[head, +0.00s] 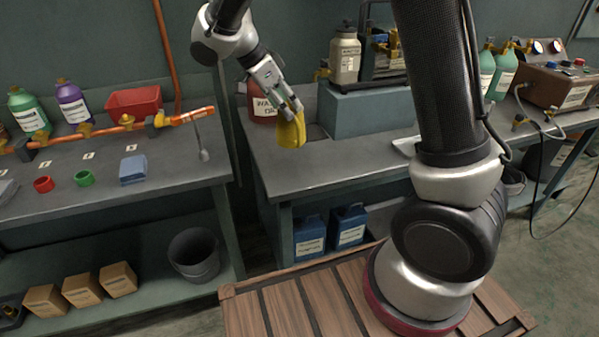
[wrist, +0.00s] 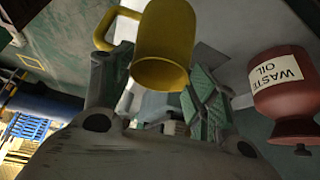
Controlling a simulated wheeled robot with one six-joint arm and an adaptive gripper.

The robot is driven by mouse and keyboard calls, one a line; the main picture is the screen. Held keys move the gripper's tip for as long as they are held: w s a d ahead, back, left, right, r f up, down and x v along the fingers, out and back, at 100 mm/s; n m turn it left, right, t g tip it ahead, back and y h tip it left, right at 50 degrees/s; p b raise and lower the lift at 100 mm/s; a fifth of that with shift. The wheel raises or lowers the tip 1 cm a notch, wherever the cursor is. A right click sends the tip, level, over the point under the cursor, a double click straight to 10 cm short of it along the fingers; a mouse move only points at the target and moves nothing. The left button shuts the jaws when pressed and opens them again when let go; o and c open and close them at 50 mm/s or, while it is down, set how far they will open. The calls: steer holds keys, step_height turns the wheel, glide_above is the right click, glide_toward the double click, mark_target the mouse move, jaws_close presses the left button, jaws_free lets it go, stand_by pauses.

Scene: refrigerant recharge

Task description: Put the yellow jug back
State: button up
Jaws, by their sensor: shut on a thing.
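The yellow jug (head: 291,131) is held in my gripper (head: 289,110) above the middle grey bench, near its left part. In the wrist view the jug (wrist: 165,45) sits between the fingers (wrist: 158,90), with its handle to the left and its round end facing the camera. My gripper is shut on the jug. I cannot tell in the head view whether the jug touches the bench top.
A red waste oil container (head: 263,108) stands just behind and left of the jug; it also shows in the wrist view (wrist: 285,95). A blue-grey block (head: 365,110) lies to the right. The bench front (head: 310,175) is clear. Blue jugs (head: 310,235) stand below.

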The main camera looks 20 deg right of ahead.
mark_target(285, 135)
step_height(285, 135, down, 10)
steer(key=shift+w+r, duration=0.1)
stand_by(0.4)
steer(key=o, duration=1.6)
